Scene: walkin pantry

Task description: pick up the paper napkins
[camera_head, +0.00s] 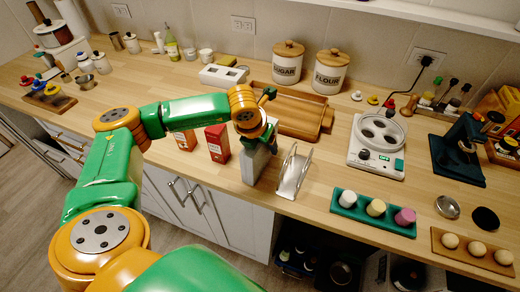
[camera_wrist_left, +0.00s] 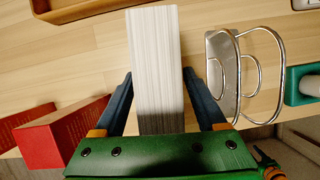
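The paper napkins (camera_wrist_left: 155,60) are a thick white stack standing on edge between the two dark fingers of my left gripper (camera_wrist_left: 158,85) in the left wrist view. The fingers lie against both sides of the stack. In the head view the napkins (camera_head: 257,163) hang below my left gripper (camera_head: 262,140), near the counter's front edge. The metal napkin holder (camera_head: 292,172) stands empty just to their right and also shows in the left wrist view (camera_wrist_left: 222,75). I cannot tell whether the stack's bottom touches the counter. My right gripper is not in view.
Red boxes (camera_head: 217,143) stand left of the napkins. A wooden tray (camera_head: 292,112) lies behind. A green holder with small rolls (camera_head: 373,213) and a white hot plate (camera_head: 377,150) are to the right. Sugar (camera_head: 288,62) and flour (camera_head: 331,71) jars stand at the back.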

